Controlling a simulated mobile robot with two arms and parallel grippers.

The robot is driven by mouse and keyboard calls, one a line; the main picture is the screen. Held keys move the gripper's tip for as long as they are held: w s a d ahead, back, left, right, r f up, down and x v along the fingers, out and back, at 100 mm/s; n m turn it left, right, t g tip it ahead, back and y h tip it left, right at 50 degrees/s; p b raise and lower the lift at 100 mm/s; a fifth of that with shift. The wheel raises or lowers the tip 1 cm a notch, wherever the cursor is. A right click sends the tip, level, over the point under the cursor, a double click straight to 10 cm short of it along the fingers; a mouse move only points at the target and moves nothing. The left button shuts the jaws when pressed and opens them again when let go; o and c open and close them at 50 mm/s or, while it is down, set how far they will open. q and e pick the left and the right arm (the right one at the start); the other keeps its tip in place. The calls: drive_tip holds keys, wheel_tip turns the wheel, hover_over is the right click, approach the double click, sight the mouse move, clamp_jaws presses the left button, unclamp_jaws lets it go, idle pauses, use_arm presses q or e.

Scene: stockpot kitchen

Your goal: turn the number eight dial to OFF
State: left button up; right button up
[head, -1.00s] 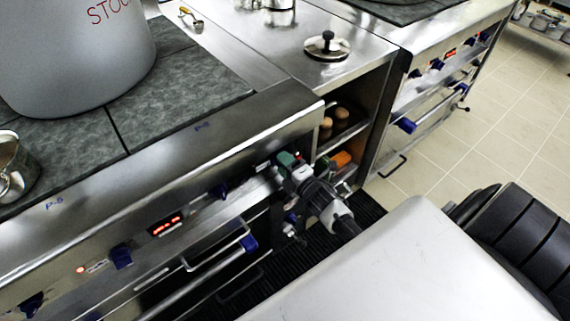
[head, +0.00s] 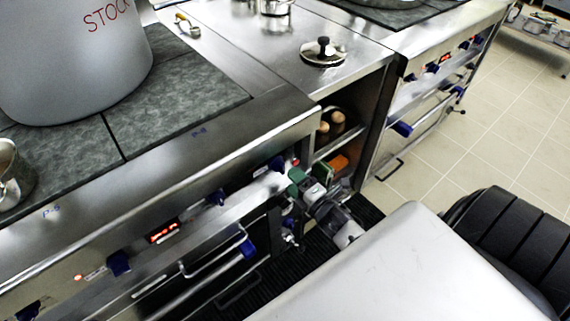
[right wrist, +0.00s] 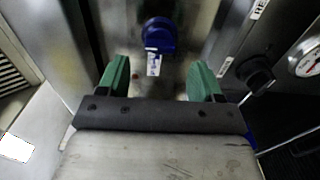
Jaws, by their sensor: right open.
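In the right wrist view, a blue dial (right wrist: 159,35) with a white tag lies ahead of and between the green fingertips of my open, empty right gripper (right wrist: 160,78). The dial's setting is too small to read. My left gripper is out of view.
Another blue dial (head: 218,196), a red display (head: 164,232) and oven handles (head: 215,255) line the same front. A stockpot (head: 75,60) stands on the cooktop. An open shelf (head: 345,130) with shakers is right of the range. A pressure gauge (right wrist: 305,57) shows at right.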

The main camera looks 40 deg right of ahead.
drive_tip(key=s, duration=0.5)
drive_tip(key=shift+d, duration=0.2)
drive_tip(key=shift+w, duration=0.1)
drive_tip(key=s+a+f+m+g+h+p, duration=0.1)
drive_tip(key=s+a+f+m+g+p, duration=0.1)
drive_tip(key=s+f+m+g, duration=0.45)
drive_tip(key=s+a+f+m+g+h+p, duration=0.1)
drive_tip(key=s+a+f+m+g+p, duration=0.2)
drive_tip(key=s+f, duration=0.75)
drive_tip(key=s+a+f+m+g, duration=0.2)
drive_tip(key=s+f, duration=0.3)
drive_tip(key=s, duration=0.3)
drive_tip(key=s+a+f+m+g+p, duration=0.1)
drive_tip(key=s+a+f+m+g, duration=0.1)
drive_tip(key=s+f+m+g, duration=0.3)
drive_tip(key=s+f, duration=0.1)
drive_tip(key=s, duration=0.3)
drive_tip(key=shift+s+a+f+p, duration=0.15)
drive_tip(key=shift+a+f+p, duration=0.15)
drive_tip(key=shift+g, duration=0.25)
